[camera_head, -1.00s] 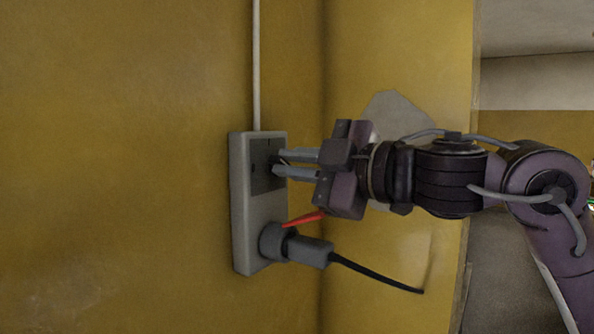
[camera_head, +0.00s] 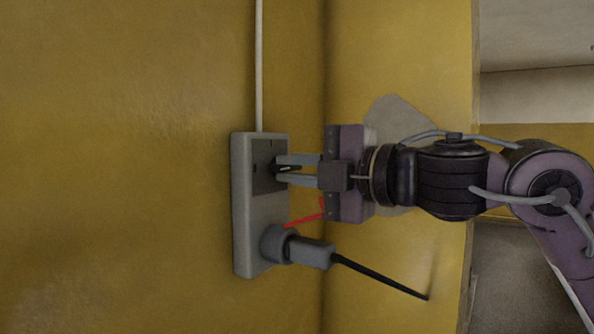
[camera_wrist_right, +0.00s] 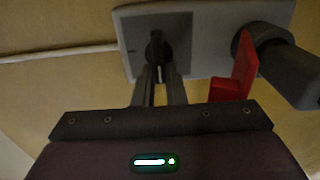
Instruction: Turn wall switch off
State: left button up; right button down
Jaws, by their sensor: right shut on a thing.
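The wall switch is a grey box (camera_head: 243,205) on the yellow wall, with a dark square panel (camera_head: 262,165) in its upper part. In the right wrist view a black rotary knob (camera_wrist_right: 155,50) stands out from the dark panel (camera_wrist_right: 188,32). My right gripper (camera_head: 281,170) comes in from the right and is shut on the knob, with its fingertips (camera_wrist_right: 158,82) on either side of it. The fingers partly hide the knob in the head view. My left gripper is not in view.
A grey plug (camera_head: 308,251) with a black cable sits in the socket on the box's lower part. A red piece (camera_head: 304,219) juts out just above the plug, close below my right gripper. A pale conduit (camera_head: 259,65) runs up from the box. A wall corner lies just right.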

dwell(0.3)
jog(key=c, duration=1.5)
grip_release()
jog(key=shift+w+a, duration=0.1)
jog(key=b+v, duration=0.3)
jog(key=v, duration=0.5)
jog(key=shift+a+b, duration=0.1)
jog(key=shift+b, duration=0.3)
